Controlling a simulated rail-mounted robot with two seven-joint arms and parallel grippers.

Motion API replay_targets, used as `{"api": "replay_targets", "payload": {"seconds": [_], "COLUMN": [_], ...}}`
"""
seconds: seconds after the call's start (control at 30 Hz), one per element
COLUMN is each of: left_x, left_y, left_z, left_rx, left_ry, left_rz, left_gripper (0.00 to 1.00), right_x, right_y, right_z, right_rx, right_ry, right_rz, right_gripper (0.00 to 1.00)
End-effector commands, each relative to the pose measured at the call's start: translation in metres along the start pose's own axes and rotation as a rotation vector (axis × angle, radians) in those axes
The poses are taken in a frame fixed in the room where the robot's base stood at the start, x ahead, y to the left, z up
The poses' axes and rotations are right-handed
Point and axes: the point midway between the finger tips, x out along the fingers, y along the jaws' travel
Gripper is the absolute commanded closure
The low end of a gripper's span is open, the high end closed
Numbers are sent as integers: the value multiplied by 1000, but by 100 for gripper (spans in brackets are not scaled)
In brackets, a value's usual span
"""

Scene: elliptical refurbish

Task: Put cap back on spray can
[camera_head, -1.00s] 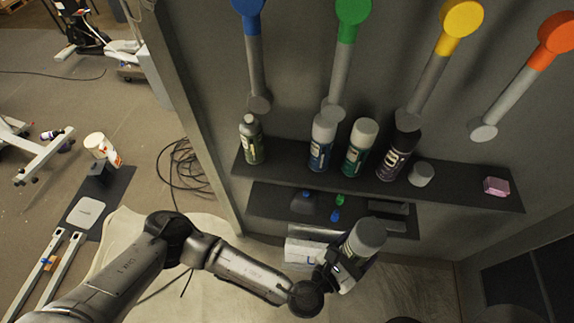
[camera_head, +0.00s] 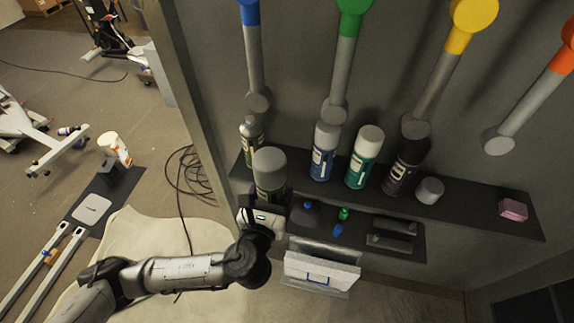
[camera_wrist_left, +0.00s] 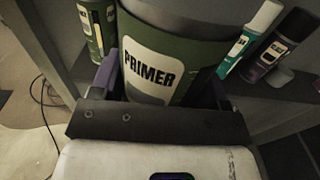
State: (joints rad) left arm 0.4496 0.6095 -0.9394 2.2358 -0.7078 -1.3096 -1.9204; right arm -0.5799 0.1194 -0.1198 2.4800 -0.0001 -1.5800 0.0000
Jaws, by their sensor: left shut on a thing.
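My left gripper (camera_head: 265,212) is shut on a large primer can (camera_head: 270,170) and holds it upright in front of the left end of the upper shelf. The can is dark green with a grey top, and its "PRIMER" label shows in the left wrist view (camera_wrist_left: 150,68). A green can (camera_head: 251,132) with a narrow top stands on the shelf behind it, partly hidden. A loose light grey cap (camera_head: 430,190) lies on the shelf, right of the dark can. My right gripper is not in view.
A blue can (camera_head: 324,152), a teal can (camera_head: 365,157) and a dark purple can (camera_head: 405,165) stand on the upper shelf (camera_head: 468,207). A pink block (camera_head: 513,209) lies at its right end. A lower shelf (camera_head: 410,258) holds small items. Coloured-end rods hang above.

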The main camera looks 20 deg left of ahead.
Motion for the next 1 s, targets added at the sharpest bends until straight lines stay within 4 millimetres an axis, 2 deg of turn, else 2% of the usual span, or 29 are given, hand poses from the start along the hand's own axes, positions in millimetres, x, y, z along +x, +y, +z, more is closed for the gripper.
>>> {"api": "replay_targets", "payload": {"seconds": [0.17, 0.27, 0.8, 1.0], "left_x": [3, 16, 152, 192], "left_y": [14, 14, 15, 15], "left_z": [3, 4, 4, 4], "left_rx": [0, 3, 1, 1], "left_ry": [2, -1, -1, 0], "left_rz": [87, 90, 90, 88], "left_gripper": [64, 64, 64, 64], "right_x": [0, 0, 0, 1], "right_y": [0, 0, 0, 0], "right_z": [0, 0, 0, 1], "right_rx": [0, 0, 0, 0], "right_ry": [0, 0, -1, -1], "right_rz": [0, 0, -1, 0], "right_gripper": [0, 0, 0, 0]}}
